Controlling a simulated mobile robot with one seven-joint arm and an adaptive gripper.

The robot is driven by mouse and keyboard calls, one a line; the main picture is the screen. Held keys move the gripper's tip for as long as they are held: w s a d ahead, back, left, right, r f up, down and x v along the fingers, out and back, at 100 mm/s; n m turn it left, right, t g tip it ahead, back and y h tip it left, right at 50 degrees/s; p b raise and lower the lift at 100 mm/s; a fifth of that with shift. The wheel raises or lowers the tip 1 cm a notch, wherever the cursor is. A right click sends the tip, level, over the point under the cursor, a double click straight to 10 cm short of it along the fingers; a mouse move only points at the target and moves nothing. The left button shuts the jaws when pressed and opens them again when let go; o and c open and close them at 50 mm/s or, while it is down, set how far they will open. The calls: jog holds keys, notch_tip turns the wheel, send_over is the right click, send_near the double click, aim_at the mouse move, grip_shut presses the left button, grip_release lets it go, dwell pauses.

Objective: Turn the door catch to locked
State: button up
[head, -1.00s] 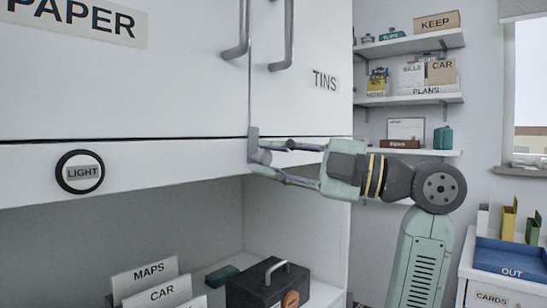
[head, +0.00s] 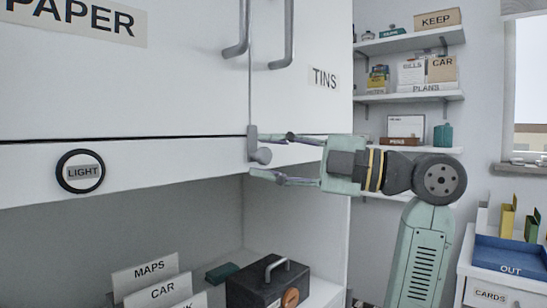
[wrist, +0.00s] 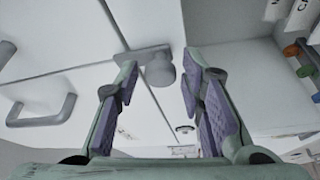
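The door catch (head: 252,142) is a small grey bar with a round knob (head: 262,156). In the head view the bar stands upright at the bottom of the seam between the two cabinet doors (head: 150,90), its knob at the rail below. The catch also shows in the wrist view, with its plate (wrist: 138,55) to the left of the knob (wrist: 160,72). My gripper (head: 258,155) is open, one finger above and one below the knob in the head view. In the wrist view the knob lies between the fingertips (wrist: 161,65), with gaps visible on both sides.
Two door handles (head: 285,35) hang above the catch. A round LIGHT button (head: 80,172) is on the rail to the left. Below are MAPS and CAR cards (head: 150,275) and a dark box (head: 268,284). Wall shelves (head: 415,93) stand behind my arm.

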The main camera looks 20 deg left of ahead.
jog(key=shift+o, duration=0.6)
jog(key=shift+d, duration=0.1)
jog(key=d+f, duration=0.1)
jog(key=d, duration=1)
jog(key=shift+w+d, duration=0.15)
jog(key=shift+d, duration=0.25)
jog(key=shift+f, duration=0.1)
